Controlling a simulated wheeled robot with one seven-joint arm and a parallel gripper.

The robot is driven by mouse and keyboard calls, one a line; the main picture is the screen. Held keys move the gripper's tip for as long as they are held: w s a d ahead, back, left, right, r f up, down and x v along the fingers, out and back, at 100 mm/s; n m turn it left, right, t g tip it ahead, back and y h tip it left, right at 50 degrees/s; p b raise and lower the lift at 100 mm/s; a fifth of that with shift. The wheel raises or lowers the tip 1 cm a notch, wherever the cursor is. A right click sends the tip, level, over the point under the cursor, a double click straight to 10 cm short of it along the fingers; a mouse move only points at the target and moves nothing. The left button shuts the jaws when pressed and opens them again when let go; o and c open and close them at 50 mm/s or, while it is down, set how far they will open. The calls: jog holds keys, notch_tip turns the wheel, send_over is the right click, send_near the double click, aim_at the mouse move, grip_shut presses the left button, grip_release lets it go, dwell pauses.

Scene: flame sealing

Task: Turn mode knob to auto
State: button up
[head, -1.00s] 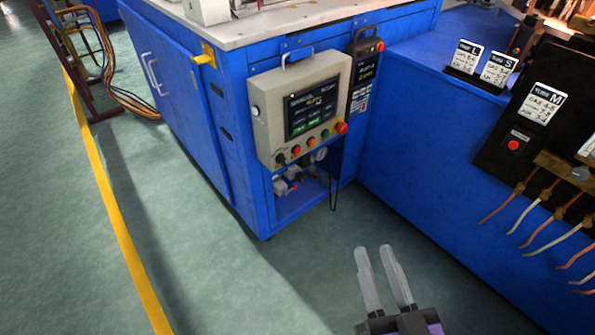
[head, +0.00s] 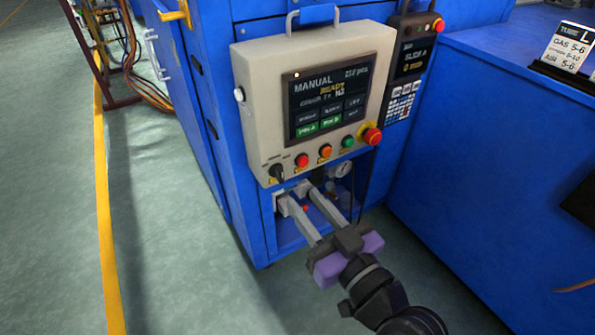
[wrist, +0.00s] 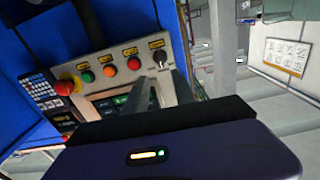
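The mode knob (head: 277,172) is a small black rotary knob at the lower left of a beige control panel (head: 250,75). In the wrist view, where the panel looks upside down, the knob (wrist: 160,58) is at the end of the button row. The panel screen (head: 328,95) reads MANUAL and READY. My gripper (head: 291,195) is open, its two grey fingers apart with nothing between them. In the head view the fingertips appear just below and right of the knob; in the wrist view they point towards it. I see no contact.
Red, orange and green buttons (head: 325,151) and a red emergency stop (head: 372,136) sit right of the knob. A recess with a gauge (head: 342,169) lies below the panel. A blue bench (head: 480,140) stands at right. Green floor (head: 180,270) is free at left.

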aim_at(282, 176)
jog(key=shift+b+x, duration=0.3)
jog(key=shift+x, duration=3.55)
jog(key=shift+a+f, duration=0.1)
jog(key=shift+c, duration=0.4)
grip_shut()
